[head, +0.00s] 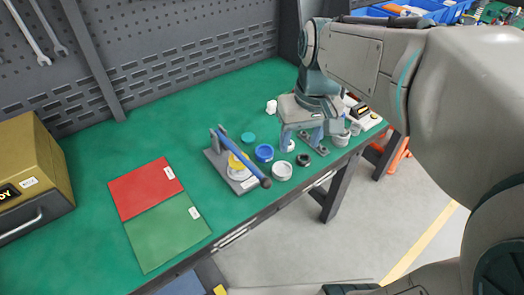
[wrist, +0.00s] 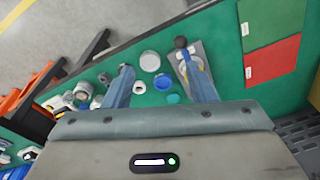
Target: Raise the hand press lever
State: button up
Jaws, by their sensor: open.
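The hand press (head: 216,158) stands on the green bench top, with a light grey base and a white and yellow part under its lever. Its blue lever (head: 240,154) slopes down from the rear post to a dark knob (head: 266,183) at the front edge of the base. My gripper (head: 302,145) is open and empty, to the right of the press and apart from it. In the wrist view my gripper (wrist: 156,66) shows both blue fingers spread. The knob (wrist: 180,42) appears just beyond the right fingertip, and that finger hides part of the lever.
A red and green mat (head: 150,195) lies left. A yellow box (head: 30,170) stands far left. A perforated wall panel (head: 170,50) bounds the back.

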jog(key=n+g+y+b, duration=0.1)
jog(key=n+g+b, duration=0.1)
jog(key=b, duration=0.2)
send_near(267, 179)
jog(key=f, duration=0.3)
jog(key=a+f+b, duration=0.1)
jog(key=f, duration=0.5)
jog(key=shift+s+a+f, duration=0.3)
jog(key=shift+f, duration=0.1)
grip_shut()
jog(key=shift+r, duration=0.15)
